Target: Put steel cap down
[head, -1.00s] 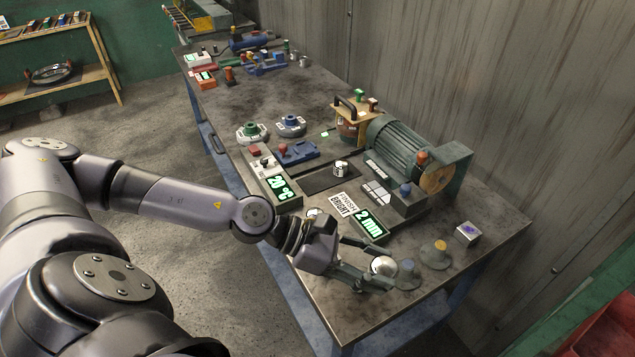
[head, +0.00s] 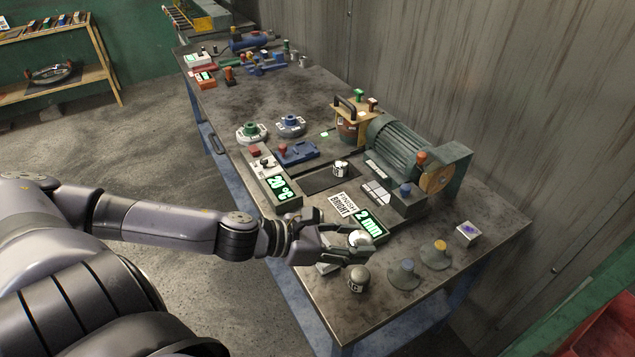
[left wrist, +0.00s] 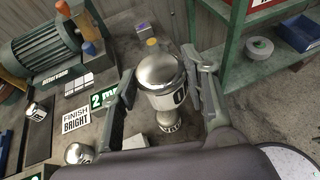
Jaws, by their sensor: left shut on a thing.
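My left gripper (head: 350,246) is shut on a steel cap (head: 358,239). The cap is a shiny dome with a dark mark on a pale side label. In the left wrist view the held cap (left wrist: 162,80) sits between both fingers. A second domed steel cap (head: 357,281) stands on the bench below my gripper and shows small under the held cap in the left wrist view (left wrist: 169,118). The held cap appears raised above the bench. Another cap (left wrist: 78,153) stands by the FINISH BRIGHT sign. My right gripper is not in view.
A cap (head: 341,167) stands on a dark pad near the motor (head: 400,146). The bench's front right corner is mostly bare.

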